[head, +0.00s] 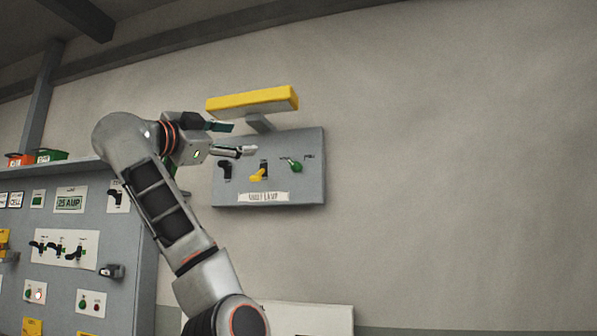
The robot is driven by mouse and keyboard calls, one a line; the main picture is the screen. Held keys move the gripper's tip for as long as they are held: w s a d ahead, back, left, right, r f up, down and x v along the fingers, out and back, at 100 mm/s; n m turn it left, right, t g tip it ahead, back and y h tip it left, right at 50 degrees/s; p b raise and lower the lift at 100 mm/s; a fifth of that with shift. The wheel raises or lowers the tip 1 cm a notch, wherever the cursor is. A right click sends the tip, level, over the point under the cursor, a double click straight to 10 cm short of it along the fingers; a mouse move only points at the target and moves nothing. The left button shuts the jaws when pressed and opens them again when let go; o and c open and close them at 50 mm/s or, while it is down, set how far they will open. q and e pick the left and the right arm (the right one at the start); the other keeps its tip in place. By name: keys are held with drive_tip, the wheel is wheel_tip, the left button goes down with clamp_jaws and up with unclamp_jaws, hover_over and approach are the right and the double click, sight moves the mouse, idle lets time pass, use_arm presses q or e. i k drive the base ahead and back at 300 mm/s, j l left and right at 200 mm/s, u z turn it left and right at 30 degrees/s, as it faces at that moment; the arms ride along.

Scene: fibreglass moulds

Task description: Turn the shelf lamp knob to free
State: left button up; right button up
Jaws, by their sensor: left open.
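A grey control panel (312,182) is on the wall, with a white label (263,197) that seems to end in "LAMP". It carries a black knob (225,171) on the left, a yellow knob (258,174) in the middle and a green knob (295,166) on the right. The small markings around the knobs are too small to read. My left gripper (244,139) is open and empty, in front of the panel's upper left part, above the black and yellow knobs. I cannot tell its distance from the panel. My right gripper is not in view.
A yellow lamp bar (252,101) on a grey bracket juts out above the panel, close to my left gripper. A grey cabinet (130,262) with several switches stands at the left. A green bin (52,155) sits on top. The wall at the right is clear.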

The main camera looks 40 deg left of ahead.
sight(296, 167)
drive_tip(key=i+j, duration=0.2)
drive_tip(key=i, duration=0.2)
drive_tip(key=i+j, duration=0.2)
drive_tip(key=i, duration=0.25)
